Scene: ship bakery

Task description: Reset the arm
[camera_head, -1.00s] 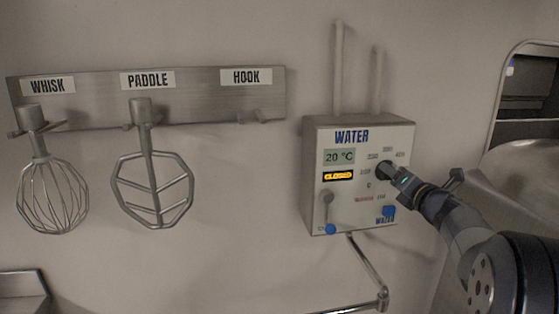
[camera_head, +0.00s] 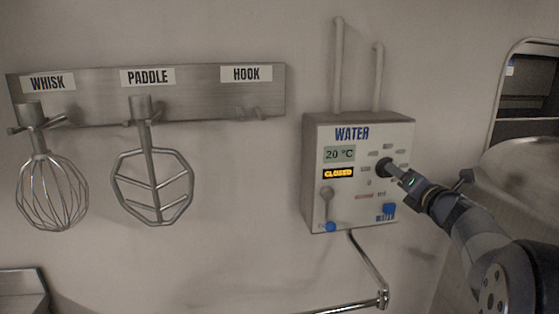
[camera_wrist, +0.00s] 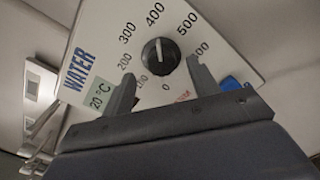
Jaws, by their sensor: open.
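My gripper (camera_wrist: 163,88) is open and empty in the wrist view. Its two fingers point at the face of the water box, with the black dial (camera_wrist: 161,55) showing between and beyond the fingertips. In the head view my arm reaches in from the lower right, and my gripper (camera_head: 397,172) is in front of the dial (camera_head: 383,166) on the white water box (camera_head: 346,217). Whether a fingertip touches the box cannot be told. The box display reads 20 °C, and a lit sign (camera_head: 338,173) reads CLOSED.
A wall rack (camera_head: 205,95) at left holds a whisk (camera_head: 52,190) and a paddle (camera_head: 152,188); its HOOK place is empty. A metal pipe (camera_head: 370,265) hangs below the box. A large metal bowl-like shape (camera_head: 530,175) stands at right.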

